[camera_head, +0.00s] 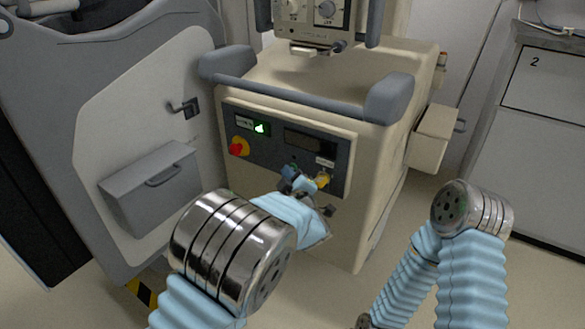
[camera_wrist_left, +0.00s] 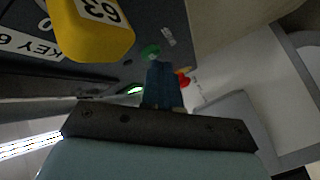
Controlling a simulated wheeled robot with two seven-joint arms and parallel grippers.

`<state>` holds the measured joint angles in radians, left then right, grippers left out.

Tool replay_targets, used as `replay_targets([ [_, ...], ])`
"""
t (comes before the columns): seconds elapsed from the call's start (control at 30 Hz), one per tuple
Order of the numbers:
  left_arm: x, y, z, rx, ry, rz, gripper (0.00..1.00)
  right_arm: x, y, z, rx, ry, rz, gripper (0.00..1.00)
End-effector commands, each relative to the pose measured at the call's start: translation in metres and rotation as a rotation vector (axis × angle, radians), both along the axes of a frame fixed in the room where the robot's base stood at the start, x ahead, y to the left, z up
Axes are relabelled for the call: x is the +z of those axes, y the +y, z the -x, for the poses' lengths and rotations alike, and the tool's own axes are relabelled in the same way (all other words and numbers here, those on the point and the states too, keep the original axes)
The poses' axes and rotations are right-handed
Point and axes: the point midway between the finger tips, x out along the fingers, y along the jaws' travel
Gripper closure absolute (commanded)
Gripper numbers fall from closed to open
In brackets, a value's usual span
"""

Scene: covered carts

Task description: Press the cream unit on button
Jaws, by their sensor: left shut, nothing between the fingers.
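The cream unit (camera_head: 380,160) stands ahead of me, with a dark control panel (camera_head: 262,150) on its front. A small green button (camera_wrist_left: 150,50) shows in the left wrist view, just beyond the fingertips of my left gripper. In the head view my left gripper (camera_head: 290,172) is at the lower middle of the panel and mostly hides that spot. Its blue fingers, also in the left wrist view (camera_wrist_left: 161,66), are shut and empty. I cannot tell whether they touch the button. My right arm is at the lower right, its gripper out of view.
A red and yellow knob (camera_head: 239,147) and a lit green switch (camera_head: 261,128) are on the panel's left. A yellow key tag (camera_wrist_left: 92,28) hangs close beside the left fingers. A grey handrail (camera_head: 300,92) juts above the panel. A grey covered cart (camera_head: 150,130) stands left.

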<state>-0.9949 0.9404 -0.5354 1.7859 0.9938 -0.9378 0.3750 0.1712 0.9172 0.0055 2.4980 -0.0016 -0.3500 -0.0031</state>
Motion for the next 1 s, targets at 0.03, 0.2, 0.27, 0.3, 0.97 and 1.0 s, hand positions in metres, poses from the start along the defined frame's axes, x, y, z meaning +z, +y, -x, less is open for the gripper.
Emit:
replay_targets([
  [0.03, -0.0002, -0.0004, -0.0006, 0.0, 0.0, 0.0, 1.0, 0.0, 0.0, 0.0, 0.0, 0.0, 0.0, 0.57],
  [0.2, 0.0001, -0.0018, -0.0023, 0.0, 0.0, 0.0, 1.0, 0.0001, 0.0, 0.0, 0.0, 0.0, 0.0, 0.57],
  [0.27, 0.0002, -0.0023, -0.0029, -0.001, -0.001, 0.001, 1.0, 0.0001, 0.0, 0.0, 0.0, 0.0, 0.0, 0.57],
  [0.3, 0.0003, -0.0026, -0.0033, -0.001, -0.001, 0.001, 1.0, 0.0002, 0.0, 0.0, 0.0, 0.0, 0.0, 0.57],
  [0.97, -0.0005, 0.0007, 0.0006, 0.001, -0.001, 0.002, 1.0, -0.0041, 0.0, 0.0, 0.0, 0.0, 0.0, 0.57],
  [1.0, -0.0004, 0.002, 0.0023, 0.001, -0.001, 0.002, 1.0, -0.0053, 0.0, 0.0, 0.0, 0.0, 0.0, 0.57],
])
